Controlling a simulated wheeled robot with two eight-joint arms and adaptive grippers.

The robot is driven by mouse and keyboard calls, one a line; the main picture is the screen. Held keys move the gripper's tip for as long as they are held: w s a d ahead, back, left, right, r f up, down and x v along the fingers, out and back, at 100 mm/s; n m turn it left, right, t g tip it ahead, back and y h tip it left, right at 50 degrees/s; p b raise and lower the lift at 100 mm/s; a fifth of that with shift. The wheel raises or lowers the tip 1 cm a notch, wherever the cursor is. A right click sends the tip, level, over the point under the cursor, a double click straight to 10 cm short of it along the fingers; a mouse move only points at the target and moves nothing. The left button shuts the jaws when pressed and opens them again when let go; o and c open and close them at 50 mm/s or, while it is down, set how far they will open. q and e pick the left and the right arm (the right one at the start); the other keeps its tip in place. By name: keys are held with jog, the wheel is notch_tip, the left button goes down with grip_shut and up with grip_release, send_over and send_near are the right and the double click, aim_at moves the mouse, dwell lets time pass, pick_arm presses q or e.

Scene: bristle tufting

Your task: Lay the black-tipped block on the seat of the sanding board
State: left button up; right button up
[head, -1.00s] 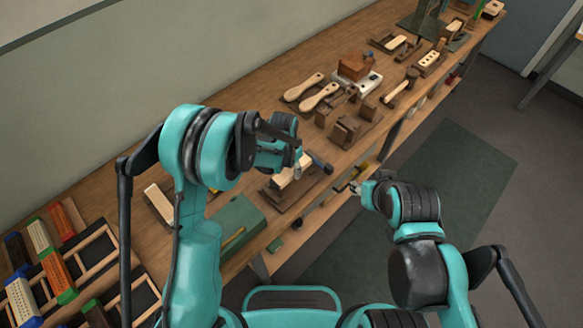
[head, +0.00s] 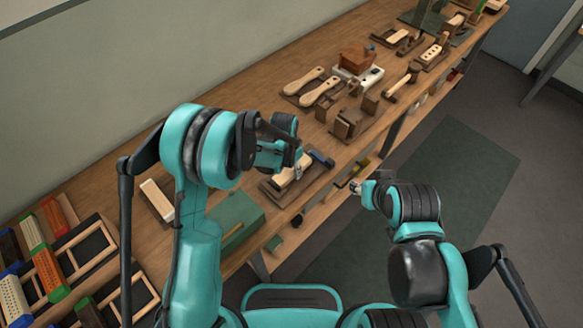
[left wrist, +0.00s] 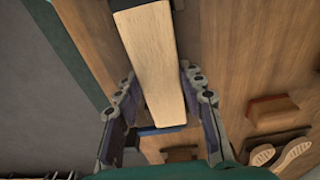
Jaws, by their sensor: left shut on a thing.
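My left gripper (head: 296,168) is shut on a pale wooden block. In the left wrist view the block (left wrist: 155,60) lies lengthwise between the two fingers (left wrist: 160,112), and its far end at the top edge is dark. In the head view the block (head: 284,182) is over the dark brown sanding board (head: 312,188), partly hidden by the gripper; I cannot tell whether it touches the seat. A dark blue piece (head: 321,160) is at the board's far end. My right gripper (head: 357,186) is off the bench's front edge, too small to read.
A green box (head: 236,222) stands left of the board, and a pale block on a dark base (head: 157,200) lies behind it. Wooden paddles (head: 318,92), brown blocks (head: 350,122) and a mallet (head: 402,86) are farther right. Coloured brushes (head: 48,270) fill the lower left.

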pick_arm(q)
jog(key=shift+f+b, duration=0.4)
jog(key=shift+f, duration=0.05)
dwell(0.6)
jog(key=o, duration=1.7)
jog(key=shift+o, duration=0.2)
jog(key=shift+r, duration=0.2)
jog(key=shift+s+a+r+p, duration=0.1)
jog(key=shift+r+p, duration=0.7)
jog(key=shift+r, duration=0.5)
jog(key=shift+s+a+r+p, duration=0.15)
jog(key=shift+r+p, duration=0.65)
jog(key=shift+r, duration=0.45)
jog(key=shift+s+a+r+p, duration=0.1)
jog(key=shift+r+p, duration=0.7)
jog(key=shift+r, duration=0.5)
